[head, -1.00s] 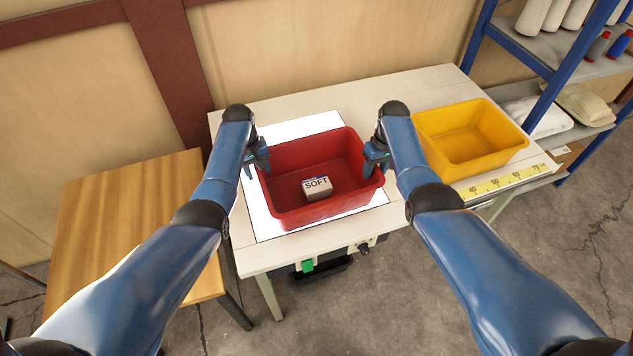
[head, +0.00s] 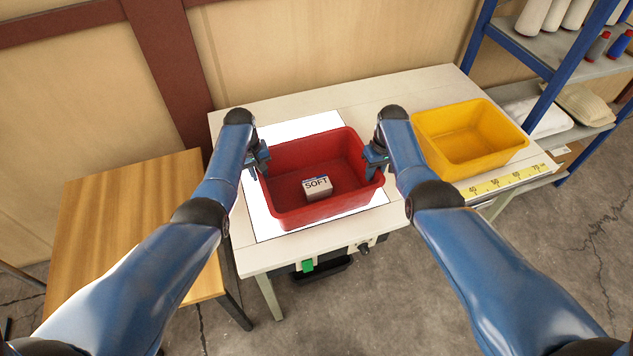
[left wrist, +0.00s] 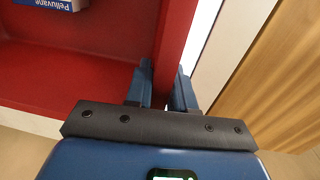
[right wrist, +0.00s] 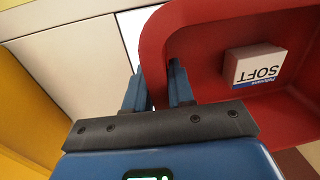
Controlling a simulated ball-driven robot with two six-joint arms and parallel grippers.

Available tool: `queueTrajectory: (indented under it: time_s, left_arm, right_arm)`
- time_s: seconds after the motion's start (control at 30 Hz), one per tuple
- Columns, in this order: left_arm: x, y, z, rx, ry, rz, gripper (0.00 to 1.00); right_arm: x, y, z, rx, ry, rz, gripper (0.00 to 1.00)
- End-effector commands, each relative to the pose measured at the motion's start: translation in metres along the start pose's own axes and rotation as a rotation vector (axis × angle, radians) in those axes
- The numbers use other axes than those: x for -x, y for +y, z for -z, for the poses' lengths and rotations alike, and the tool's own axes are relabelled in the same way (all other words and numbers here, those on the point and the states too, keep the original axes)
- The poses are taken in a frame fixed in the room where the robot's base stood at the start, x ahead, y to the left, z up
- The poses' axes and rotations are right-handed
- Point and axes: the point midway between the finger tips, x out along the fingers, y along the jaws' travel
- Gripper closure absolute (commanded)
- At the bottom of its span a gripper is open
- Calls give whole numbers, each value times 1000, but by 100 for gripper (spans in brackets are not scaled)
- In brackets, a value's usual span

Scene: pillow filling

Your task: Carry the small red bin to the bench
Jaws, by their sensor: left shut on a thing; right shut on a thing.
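The small red bin (head: 310,150) is over a white sheet (head: 262,222) on the pale bench (head: 375,95). A small box marked SOFT (head: 317,188) lies inside it; it also shows in the right wrist view (right wrist: 252,66). My left gripper (head: 260,165) is shut on the bin's left wall, with one finger on each side of it in the left wrist view (left wrist: 167,85). My right gripper (head: 374,163) is shut on the right wall, seen between its fingers in the right wrist view (right wrist: 157,85). I cannot tell whether the bin's bottom touches the sheet.
A yellow bin (head: 468,136) stands on the bench close to my right arm. A yellow measuring strip (head: 503,180) runs along the front right edge. A wooden table (head: 120,220) stands at the left. A blue-framed shelf (head: 560,70) is at the right.

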Motion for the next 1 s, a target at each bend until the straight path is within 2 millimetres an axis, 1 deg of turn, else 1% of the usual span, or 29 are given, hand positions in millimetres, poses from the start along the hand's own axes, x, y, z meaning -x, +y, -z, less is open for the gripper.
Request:
queueTrajectory:
  time_s: [0.47, 0.67, 1.0]
  left_arm:
    - [4, 1, 0, 0, 1, 0, 100]
    - [15, 2, 0, 0, 1, 0, 100]
    - [42, 4, 0, 0, 1, 0, 100]
  right_arm:
    - [4, 0, 0, 0, 1, -1, 100]
    - [15, -1, 0, 0, 1, -1, 100]
    - [42, -4, 0, 0, 1, -1, 100]
